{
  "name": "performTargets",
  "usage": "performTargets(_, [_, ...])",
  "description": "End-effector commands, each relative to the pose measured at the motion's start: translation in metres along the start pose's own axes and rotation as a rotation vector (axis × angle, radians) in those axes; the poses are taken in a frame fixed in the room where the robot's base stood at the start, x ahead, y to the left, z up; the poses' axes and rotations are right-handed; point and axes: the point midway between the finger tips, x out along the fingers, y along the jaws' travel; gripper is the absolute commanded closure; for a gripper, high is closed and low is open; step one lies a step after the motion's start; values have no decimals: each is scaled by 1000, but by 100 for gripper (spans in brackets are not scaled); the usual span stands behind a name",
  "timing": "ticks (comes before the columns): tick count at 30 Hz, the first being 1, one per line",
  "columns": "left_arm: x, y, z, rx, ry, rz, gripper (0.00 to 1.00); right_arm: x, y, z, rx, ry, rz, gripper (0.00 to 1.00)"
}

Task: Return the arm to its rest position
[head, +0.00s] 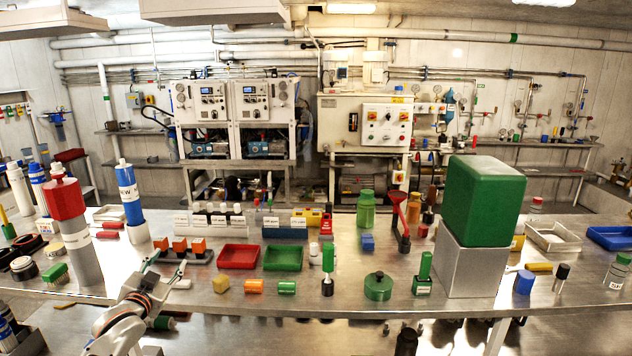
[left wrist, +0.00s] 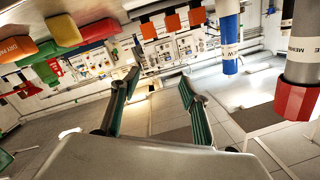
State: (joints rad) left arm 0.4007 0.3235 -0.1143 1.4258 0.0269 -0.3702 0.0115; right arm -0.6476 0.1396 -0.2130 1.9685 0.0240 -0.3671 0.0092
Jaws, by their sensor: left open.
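My left arm comes in from the lower left in the head view. Its left gripper (head: 166,264) is at the front left part of the metal bench, near the row of small orange blocks (head: 180,244). In the left wrist view the two green-lined fingers of the left gripper (left wrist: 157,84) stand apart with nothing between them. That view is tilted and looks past the bench to the floor. My right gripper is in neither view.
Near my left gripper stand a red-capped grey cylinder (head: 77,230) and a blue-and-white cylinder (head: 131,205). A red tray (head: 239,257), a green tray (head: 283,258) and a yellow block (head: 221,284) lie to its right. A large green box (head: 484,200) sits on a grey block farther right.

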Motion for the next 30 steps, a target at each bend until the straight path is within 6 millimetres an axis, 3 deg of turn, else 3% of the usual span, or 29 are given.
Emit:
performTargets(1, [-12, 21, 20, -2, -15, 23, 55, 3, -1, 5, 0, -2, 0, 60])
performTargets(5, [-45, 73, 65, -13, -55, 84, 55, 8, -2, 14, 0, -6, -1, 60])
performTargets(8, [-82, 118, 104, -26, -93, 138, 55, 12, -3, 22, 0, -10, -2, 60])
performTargets(14, [-178, 210, 180, -75, -185, 253, 55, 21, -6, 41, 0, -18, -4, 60])
performTargets(18, [-259, 266, 223, -122, -260, 330, 55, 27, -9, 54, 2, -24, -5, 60])
performTargets(24, [-367, 320, 261, -193, -365, 410, 55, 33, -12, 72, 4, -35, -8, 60])
performTargets(27, [-403, 334, 268, -219, -401, 433, 55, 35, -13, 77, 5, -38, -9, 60])
performTargets(30, [-423, 341, 271, -235, -422, 445, 55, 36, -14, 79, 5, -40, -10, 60])
